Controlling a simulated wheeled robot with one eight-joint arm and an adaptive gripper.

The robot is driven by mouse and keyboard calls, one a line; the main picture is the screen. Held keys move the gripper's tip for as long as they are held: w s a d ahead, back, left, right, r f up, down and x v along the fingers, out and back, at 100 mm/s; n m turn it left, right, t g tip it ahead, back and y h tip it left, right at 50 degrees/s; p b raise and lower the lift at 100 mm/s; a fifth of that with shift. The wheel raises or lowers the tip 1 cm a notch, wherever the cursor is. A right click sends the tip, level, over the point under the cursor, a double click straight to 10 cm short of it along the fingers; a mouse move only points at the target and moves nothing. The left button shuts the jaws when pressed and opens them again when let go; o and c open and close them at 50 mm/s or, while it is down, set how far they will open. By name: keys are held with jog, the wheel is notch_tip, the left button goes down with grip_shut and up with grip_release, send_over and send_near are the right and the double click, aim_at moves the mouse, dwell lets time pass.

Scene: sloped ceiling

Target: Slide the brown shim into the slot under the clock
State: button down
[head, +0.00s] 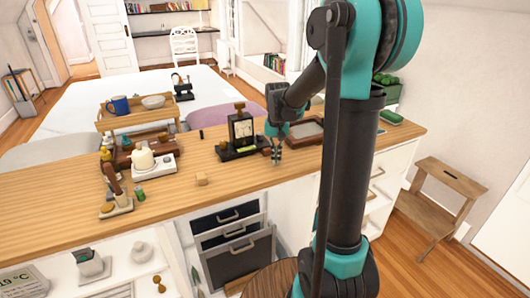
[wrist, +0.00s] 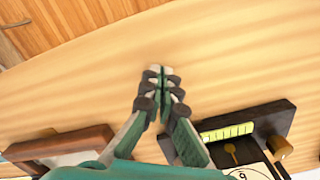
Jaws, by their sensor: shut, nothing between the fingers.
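My gripper (head: 277,157) is just right of the clock, above the counter. In the wrist view its fingertips (wrist: 160,72) are together and empty, over bare wood. I cannot pick out the brown shim for certain. The slot under the clock is not clearly visible.
A small light wooden block (head: 201,181) lies near the counter's front edge. A framed tray (head: 305,130) is right of my gripper. A white candle stand (head: 153,163) and a wooden rack (head: 135,122) with a mug stand left. Bare counter lies in front of the clock.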

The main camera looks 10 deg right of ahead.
jog(key=shift+s+d+r, duration=0.1)
jog(key=shift+s+r, duration=0.2)
jog(key=shift+r, duration=0.5)
jog(key=shift+s+d+r, duration=0.1)
jog(key=shift+s+r, duration=0.2)
jog(key=shift+r, duration=0.5)
jog(key=shift+s+d+r, duration=0.1)
jog(key=shift+s+r, duration=0.2)
jog(key=shift+r, duration=0.5)
jog(key=shift+s, duration=0.1)
jog(key=s+d+f+n+t, duration=0.1)
jog(key=s+f+t, duration=0.1)
jog(key=s+f, duration=0.4)
jog(key=s+d+f+n+t, duration=0.1)
jog(key=s+f, duration=0.5)
jog(key=s, duration=0.7)
jog(key=shift+d+t, duration=0.6)
jog(key=shift+r, duration=0.1)
